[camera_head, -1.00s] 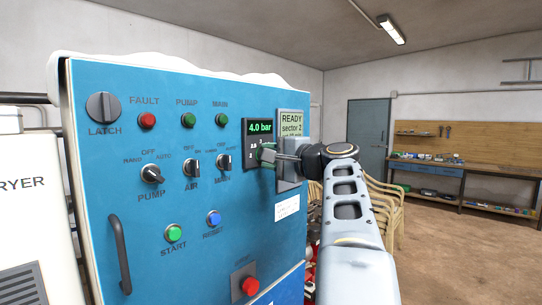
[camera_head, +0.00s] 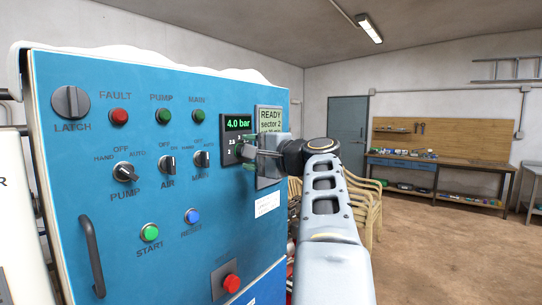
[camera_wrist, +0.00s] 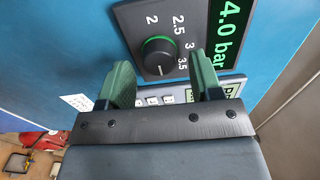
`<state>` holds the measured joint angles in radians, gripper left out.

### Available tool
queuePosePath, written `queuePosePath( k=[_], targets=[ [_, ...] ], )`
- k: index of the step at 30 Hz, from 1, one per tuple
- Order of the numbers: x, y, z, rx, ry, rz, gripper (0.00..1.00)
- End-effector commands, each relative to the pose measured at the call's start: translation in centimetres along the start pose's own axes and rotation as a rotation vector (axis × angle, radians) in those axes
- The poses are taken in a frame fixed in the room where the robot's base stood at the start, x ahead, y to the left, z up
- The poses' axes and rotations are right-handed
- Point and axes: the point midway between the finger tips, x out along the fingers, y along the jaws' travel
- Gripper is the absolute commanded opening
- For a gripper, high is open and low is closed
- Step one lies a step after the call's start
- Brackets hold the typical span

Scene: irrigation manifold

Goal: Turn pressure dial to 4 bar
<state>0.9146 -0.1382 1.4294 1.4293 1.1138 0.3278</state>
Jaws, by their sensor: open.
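The pressure dial (camera_wrist: 159,57) is a round dark knob with a green ring, on a dark plate marked 2, 2.5, 3 and 3.5. A small light mark shows near the knob's lower edge in the wrist view. The green display (camera_head: 239,124) above the dial reads 4.0 bar, and it also shows in the wrist view (camera_wrist: 233,30). My gripper (camera_wrist: 161,68) is open, its two green fingers apart on either side of the knob's lower part. I cannot tell if they touch it. In the head view my gripper (camera_head: 243,148) covers most of the dial.
The blue panel (camera_head: 130,205) also has several knobs, lamps and buttons, and a black handle (camera_head: 92,257). A screen (camera_head: 269,119) reading READY sector 2 is beside the dial, partly behind my gripper. Stacked chairs (camera_head: 364,205) stand behind my arm. The floor at right is clear.

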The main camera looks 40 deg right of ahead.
Motion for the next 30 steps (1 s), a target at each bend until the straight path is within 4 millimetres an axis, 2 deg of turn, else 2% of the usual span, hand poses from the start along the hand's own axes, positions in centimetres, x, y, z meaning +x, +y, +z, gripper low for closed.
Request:
queuePosePath(
  k=[12,18,24,30],
  targets=[
    [-8.1,0.3,-0.1,-0.002,0.008,-0.001,0.59],
    [-11.2,0.1,-0.1,0.0,0.005,0.0,0.59],
    [-12.7,0.1,0.0,-0.001,0.002,0.0,0.59],
    [-13.1,0.0,0.0,0.0,0.002,0.0,0.59]
  ],
)
